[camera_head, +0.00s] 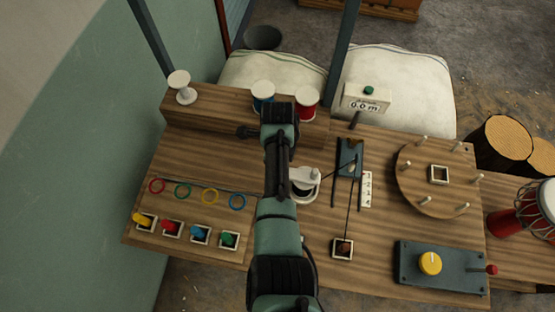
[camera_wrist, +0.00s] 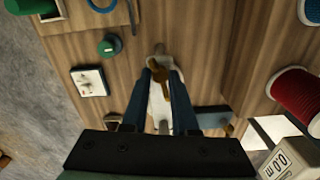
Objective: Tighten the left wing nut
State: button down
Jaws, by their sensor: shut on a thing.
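A pale part shows between and around the fingers. In the head view my arm hides this piece, and I cannot tell how far it is turned.
A blue spool (camera_head: 262,91) and a red spool (camera_head: 306,102) stand close behind my gripper. A white round part (camera_head: 303,182) is just right of my arm. A white display box (camera_head: 367,98) reads 0.0 m. Coloured rings (camera_head: 183,191) lie to the left.

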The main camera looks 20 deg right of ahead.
jog(key=shift+w+r+m, duration=0.1)
jog(key=shift+r+m, duration=0.05)
jog(key=shift+m, duration=0.95)
jog(key=c, duration=0.7)
grip_release()
notch_tip(320, 180, up, 13)
jog(key=shift+f+b, duration=0.1)
jog(key=shift+b, duration=0.75)
